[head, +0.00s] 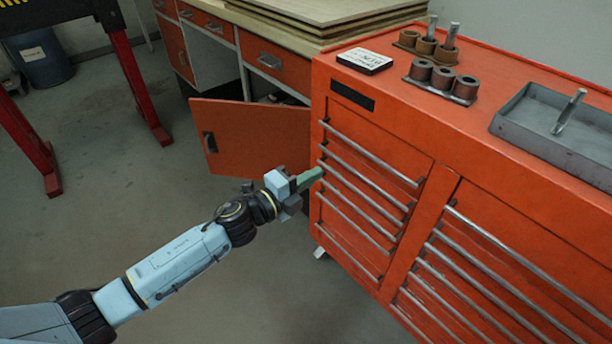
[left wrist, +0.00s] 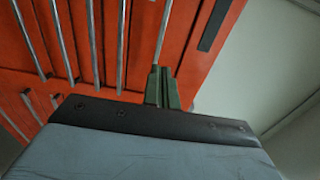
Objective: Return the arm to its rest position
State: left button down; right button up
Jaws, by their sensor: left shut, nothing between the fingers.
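My left arm reaches in from the left in the head view. Its left gripper (head: 312,177) is shut, with its green fingers together and nothing between them. The fingertips are close to the left end of the upper drawer handles on the orange tool cabinet (head: 520,215). I cannot tell whether they touch the cabinet. In the left wrist view the shut green fingers (left wrist: 162,88) show in front of the orange drawer fronts, in line with the end of a metal handle (left wrist: 163,35). My right gripper is not in view.
A grey tray (head: 545,125) with a metal pin and two pin holders (head: 441,80) stand on the cabinet top. A workbench with an open orange door (head: 255,135) is behind my gripper. A red-legged stand (head: 140,85) and blue barrel (head: 42,58) are far left. Floor between is clear.

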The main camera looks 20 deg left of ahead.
pick_arm(q)
jog(key=s+a+f+n+g+y+p, duration=0.35)
jog(key=s+a+f+n+p, duration=0.3)
jog(key=f, duration=0.35)
jog(key=s+a+f+n+g+y+p, duration=0.2)
jog(key=s+a+f+n+y+p, duration=0.3)
jog(key=s+f+n, duration=0.3)
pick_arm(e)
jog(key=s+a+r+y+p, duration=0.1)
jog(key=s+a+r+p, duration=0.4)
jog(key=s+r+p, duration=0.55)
pick_arm(q)
jog(key=s+f+n+g+b, duration=0.2)
jog(key=s+f, duration=0.2)
jog(key=s, duration=0.7)
jog(key=s+f+n+g+y+b, duration=0.1)
jog(key=s+f, duration=0.4)
jog(key=s, duration=0.7)
jog(key=s+f+n+g+b, duration=0.2)
jog(key=s+f+n+g, duration=0.2)
jog(key=s, duration=0.8)
jog(key=shift+s+f+n+g+b, duration=0.25)
jog(key=shift+n+g+b, duration=0.2)
jog(key=shift+g, duration=0.3)
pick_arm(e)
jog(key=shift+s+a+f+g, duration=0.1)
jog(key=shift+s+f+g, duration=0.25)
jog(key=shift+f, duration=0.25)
